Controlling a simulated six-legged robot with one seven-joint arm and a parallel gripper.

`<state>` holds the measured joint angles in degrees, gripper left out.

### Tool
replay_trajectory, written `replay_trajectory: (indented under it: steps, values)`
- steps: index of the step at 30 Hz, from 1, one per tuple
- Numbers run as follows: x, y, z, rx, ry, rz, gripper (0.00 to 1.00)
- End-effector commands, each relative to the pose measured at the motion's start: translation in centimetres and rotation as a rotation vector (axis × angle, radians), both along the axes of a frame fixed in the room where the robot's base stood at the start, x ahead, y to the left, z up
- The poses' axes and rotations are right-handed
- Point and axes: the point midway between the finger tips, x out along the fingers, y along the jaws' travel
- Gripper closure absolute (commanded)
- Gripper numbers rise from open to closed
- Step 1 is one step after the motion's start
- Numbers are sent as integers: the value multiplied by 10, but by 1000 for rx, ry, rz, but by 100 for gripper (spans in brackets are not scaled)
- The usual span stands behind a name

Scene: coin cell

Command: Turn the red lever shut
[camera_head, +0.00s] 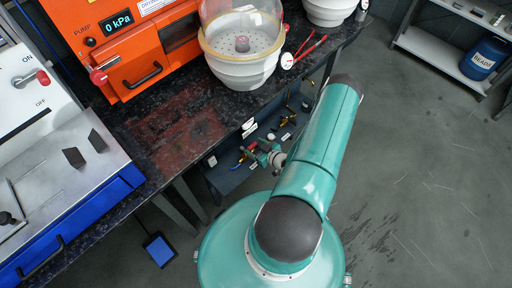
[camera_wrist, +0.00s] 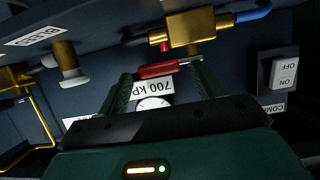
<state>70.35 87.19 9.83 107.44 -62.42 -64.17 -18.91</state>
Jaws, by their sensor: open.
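In the wrist view, a red lever (camera_wrist: 168,70) sits below a brass valve (camera_wrist: 190,30), roughly level in the picture, with a small red part on the valve body just above it. My gripper (camera_wrist: 161,76) is open, its two green fingers on either side of the lever. I cannot tell whether they touch it. A round gauge (camera_wrist: 153,103) and a "700 KP" label (camera_wrist: 150,88) show between the fingers. In the head view my gripper (camera_head: 262,155) is at the panel under the bench edge; the lever is too small there to tell.
A blue hose (camera_wrist: 245,14) leaves the valve at right. An ON/OFF switch (camera_wrist: 284,75) is to the right, and another brass fitting (camera_wrist: 66,55) to the left. The dark bench (camera_head: 175,125) overhangs the panel. The floor (camera_head: 420,170) at right is clear.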

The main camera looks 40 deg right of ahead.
Motion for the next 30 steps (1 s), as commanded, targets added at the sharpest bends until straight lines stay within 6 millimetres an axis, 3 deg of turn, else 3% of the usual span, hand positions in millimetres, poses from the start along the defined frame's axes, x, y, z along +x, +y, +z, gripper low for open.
replay_trajectory:
  steps: [5,12,22,30]
  values:
    - [0,0,0,0,0,0,33]
    - [0,0,0,0,0,0,78]
    - [-2,1,0,1,-1,-32,77]
    - [-7,6,0,4,0,-167,77]
